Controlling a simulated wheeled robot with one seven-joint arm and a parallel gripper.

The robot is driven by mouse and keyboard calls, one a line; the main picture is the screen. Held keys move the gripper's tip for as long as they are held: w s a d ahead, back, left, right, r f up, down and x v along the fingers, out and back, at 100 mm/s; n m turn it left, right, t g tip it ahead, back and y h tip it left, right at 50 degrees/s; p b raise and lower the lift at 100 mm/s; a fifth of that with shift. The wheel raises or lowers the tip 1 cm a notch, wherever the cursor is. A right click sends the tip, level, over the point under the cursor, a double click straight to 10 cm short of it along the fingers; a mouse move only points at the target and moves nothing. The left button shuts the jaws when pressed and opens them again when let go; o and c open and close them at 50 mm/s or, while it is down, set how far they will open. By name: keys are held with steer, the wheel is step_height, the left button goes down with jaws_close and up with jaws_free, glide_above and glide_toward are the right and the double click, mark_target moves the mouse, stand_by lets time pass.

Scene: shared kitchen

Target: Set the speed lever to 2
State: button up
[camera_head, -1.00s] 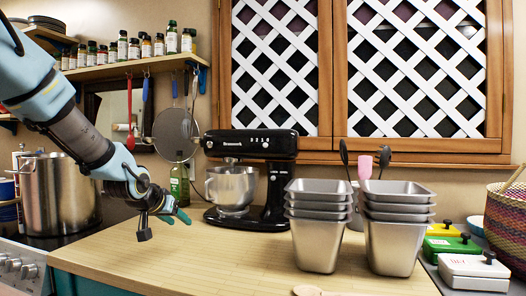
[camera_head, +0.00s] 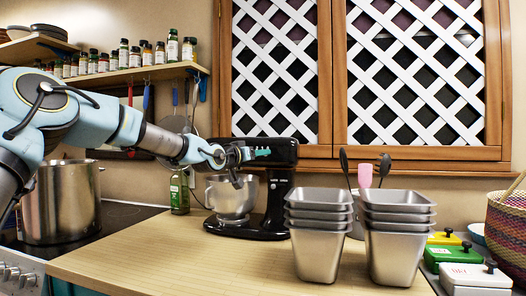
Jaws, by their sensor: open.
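A black stand mixer (camera_head: 275,190) with a steel bowl (camera_head: 231,197) stands at the back of the wooden counter. Its head is level above the bowl. My gripper (camera_head: 262,153) is in front of the left and middle part of the mixer head, pointing right, with teal fingertips. The fingers are seen nearly edge-on and hold nothing that I can see. The gripper covers the front side of the head, so the speed lever and its markings are hidden or too small to make out. I cannot tell whether the fingertips touch the mixer.
Two stacks of steel containers, a left stack (camera_head: 318,255) and a right stack (camera_head: 394,258), stand right of the mixer. A green bottle (camera_head: 179,192) stands left of the bowl. A large pot (camera_head: 62,203) sits on the stove. The front counter (camera_head: 180,255) is clear.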

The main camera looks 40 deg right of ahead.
steer(key=shift+p+x, duration=0.35)
steer(key=shift+x, duration=1.2)
jaws_close()
stand_by(0.3)
